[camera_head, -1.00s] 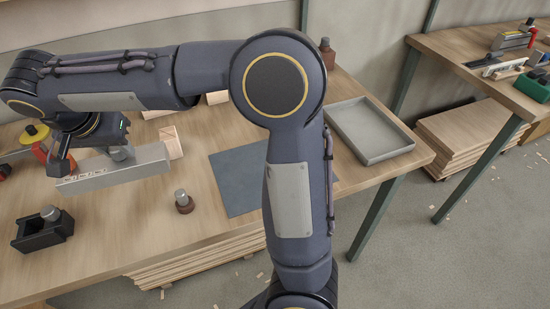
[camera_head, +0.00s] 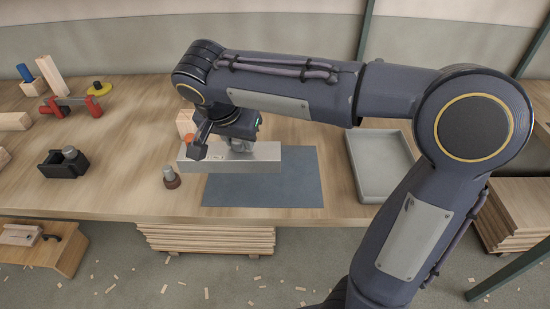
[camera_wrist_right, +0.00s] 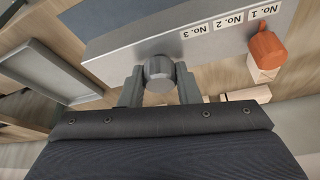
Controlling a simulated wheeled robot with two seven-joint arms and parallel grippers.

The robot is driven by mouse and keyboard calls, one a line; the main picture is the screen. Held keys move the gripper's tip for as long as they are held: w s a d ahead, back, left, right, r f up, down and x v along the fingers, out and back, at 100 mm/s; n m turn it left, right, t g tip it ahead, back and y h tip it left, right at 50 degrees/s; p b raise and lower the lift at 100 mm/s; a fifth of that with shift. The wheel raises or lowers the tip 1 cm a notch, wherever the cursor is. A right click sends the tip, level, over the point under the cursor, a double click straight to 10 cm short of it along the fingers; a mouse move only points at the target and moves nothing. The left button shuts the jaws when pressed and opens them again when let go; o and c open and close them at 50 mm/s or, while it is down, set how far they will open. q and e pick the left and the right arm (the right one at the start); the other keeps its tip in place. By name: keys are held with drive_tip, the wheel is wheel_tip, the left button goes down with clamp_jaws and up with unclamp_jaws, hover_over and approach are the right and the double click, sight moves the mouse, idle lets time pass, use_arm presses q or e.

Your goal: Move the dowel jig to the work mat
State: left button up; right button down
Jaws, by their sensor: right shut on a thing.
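The dowel jig (camera_head: 268,160) appears to be the long grey metal bar with a round knob on top. In the right wrist view the bar (camera_wrist_right: 215,35) carries labels No. 1, No. 2 and No. 3. My right gripper (camera_head: 240,146) is shut on the knob; the wrist view shows the knob (camera_wrist_right: 158,70) between its fingers. The bar is held level across the back part of the blue-grey work mat (camera_head: 265,192), its left end past the mat's left edge. It seems to be above the mat; the exact gap cannot be told. My left gripper is not in view.
A grey tray (camera_head: 366,188) lies right of the mat. A small brown piece with a metal knob (camera_head: 171,178) stands just left of it. A black block (camera_head: 63,165) and a red clamp (camera_head: 65,103) are farther left. A wooden block (camera_head: 185,122) and an orange object (camera_wrist_right: 266,48) are behind the bar.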

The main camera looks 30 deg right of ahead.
drive_tip(key=d, duration=0.1)
drive_tip(key=d+f, duration=0.1)
drive_tip(key=d, duration=0.1)
drive_tip(key=w+d, duration=0.1)
drive_tip(key=shift+d+f, duration=0.15)
drive_tip(key=shift+f, duration=0.15)
drive_tip(key=shift+s+d+x, duration=0.2)
drive_tip(key=shift+d+x, duration=0.15)
drive_tip(key=shift+x, duration=1.4)
drive_tip(key=shift+s+d+x, duration=0.2)
drive_tip(key=shift+d+x, duration=0.15)
drive_tip(key=shift+x, duration=1.35)
drive_tip(key=shift+s+d+x, duration=0.15)
drive_tip(key=shift+d+x, duration=0.25)
drive_tip(key=shift+x, duration=1.35)
drive_tip(key=shift+r, duration=0.15)
drive_tip(key=c, duration=1.5)
unclamp_jaws()
drive_tip(key=shift+s, duration=0.1)
drive_tip(key=o, duration=0.4)
